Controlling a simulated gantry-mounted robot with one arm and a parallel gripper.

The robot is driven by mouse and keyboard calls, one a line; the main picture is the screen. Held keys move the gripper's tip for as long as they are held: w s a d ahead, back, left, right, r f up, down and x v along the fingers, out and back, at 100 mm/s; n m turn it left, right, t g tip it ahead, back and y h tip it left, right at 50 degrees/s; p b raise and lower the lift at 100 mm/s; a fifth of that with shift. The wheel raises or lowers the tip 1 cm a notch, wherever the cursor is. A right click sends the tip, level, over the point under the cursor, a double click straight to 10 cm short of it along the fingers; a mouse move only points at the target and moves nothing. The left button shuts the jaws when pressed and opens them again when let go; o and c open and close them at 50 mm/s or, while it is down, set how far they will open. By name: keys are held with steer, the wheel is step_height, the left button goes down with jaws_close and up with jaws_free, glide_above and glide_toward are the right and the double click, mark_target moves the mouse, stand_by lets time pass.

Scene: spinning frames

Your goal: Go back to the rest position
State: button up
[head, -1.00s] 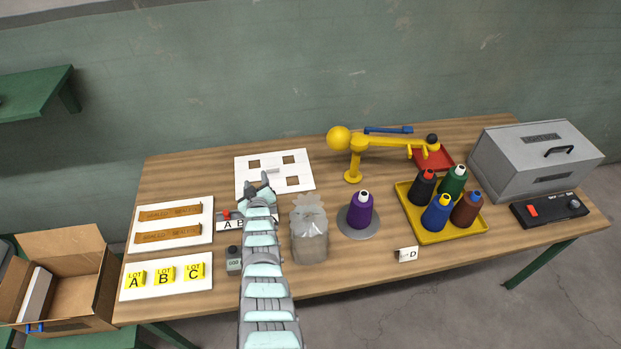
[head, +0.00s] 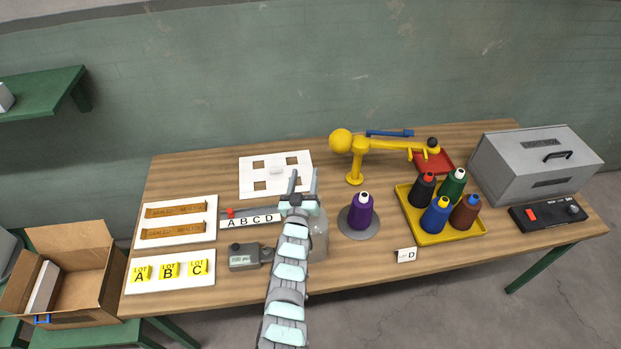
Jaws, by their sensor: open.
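My gripper (head: 303,184) is open and empty, its two grey fingers pointing toward the back of the table. It stands above the middle of the wooden table (head: 390,270), between the white board with square cutouts (head: 247,187) and the purple thread cone (head: 360,210). Whether the gripper touches that container cannot be told.
Left are a slider marked A B C D (head: 250,220), a small grey device (head: 243,257), white trays (head: 206,237) and an open carton (head: 82,262). Right are a yellow arm (head: 390,146), a yellow tray of cones (head: 455,238) and a grey case (head: 530,160). The front right tabletop is mostly clear.

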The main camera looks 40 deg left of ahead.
steer(key=shift+d+r+m+t, duration=0.3)
steer(key=shift+d, duration=0.45)
